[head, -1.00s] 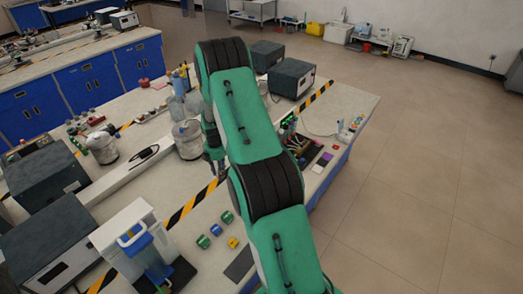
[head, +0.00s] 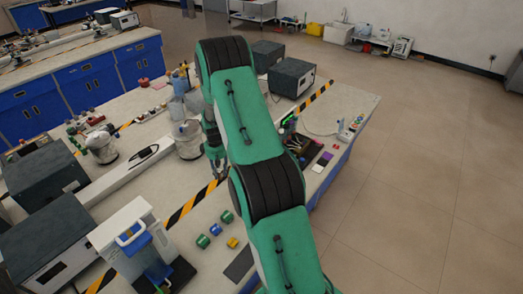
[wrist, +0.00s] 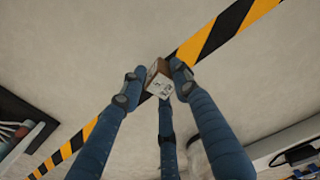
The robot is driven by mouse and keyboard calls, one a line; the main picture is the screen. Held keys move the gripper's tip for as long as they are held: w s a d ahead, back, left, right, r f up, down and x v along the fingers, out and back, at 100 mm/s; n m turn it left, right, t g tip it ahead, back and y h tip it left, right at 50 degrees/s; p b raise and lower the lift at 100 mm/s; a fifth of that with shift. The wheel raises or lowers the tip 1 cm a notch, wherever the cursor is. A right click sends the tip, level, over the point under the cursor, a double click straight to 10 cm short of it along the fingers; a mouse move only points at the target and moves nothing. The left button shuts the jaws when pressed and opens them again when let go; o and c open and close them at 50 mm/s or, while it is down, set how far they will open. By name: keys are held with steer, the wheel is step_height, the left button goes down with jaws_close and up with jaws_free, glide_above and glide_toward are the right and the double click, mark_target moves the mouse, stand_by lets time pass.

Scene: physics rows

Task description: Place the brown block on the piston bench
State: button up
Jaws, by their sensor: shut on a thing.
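The brown block (wrist: 160,78) is between the blue fingertips of my gripper (wrist: 158,82) in the wrist view. It has brown sides and a pale, printed face. The fingers are shut on it, above the pale bench top near the black-and-yellow stripe. In the head view my gripper (head: 219,172) shows partly behind the green arm, low over the bench by the stripe; the block is hidden there. I cannot tell which part is the piston bench; a white apparatus with a blue handle (head: 133,236) stands on the near left of the bench (head: 190,262).
Green, blue and yellow small items (head: 216,229) lie right of the apparatus. Dark boxes (head: 45,232) stand at left, and another dark box (head: 291,77) stands at the back. A dark tray (head: 305,150) with small parts lies near the right edge. Bare bench shows along the stripe (head: 185,210).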

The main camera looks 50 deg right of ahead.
steer(key=shift+m, duration=1.4)
steer(key=shift+d, duration=0.1)
steer(key=w+d, duration=0.2)
steer(key=w, duration=0.2)
steer(key=w+d+f, duration=0.1)
steer(key=w+d, duration=0.2)
steer(key=w, duration=0.2)
steer(key=w+d, duration=0.3)
steer(key=w, duration=0.1)
steer(key=shift+w+f, duration=0.2)
steer(key=shift+w, duration=0.2)
steer(key=shift+a+f+b, duration=0.1)
steer(key=shift+f+b, duration=0.2)
steer(key=shift+f, duration=1.5)
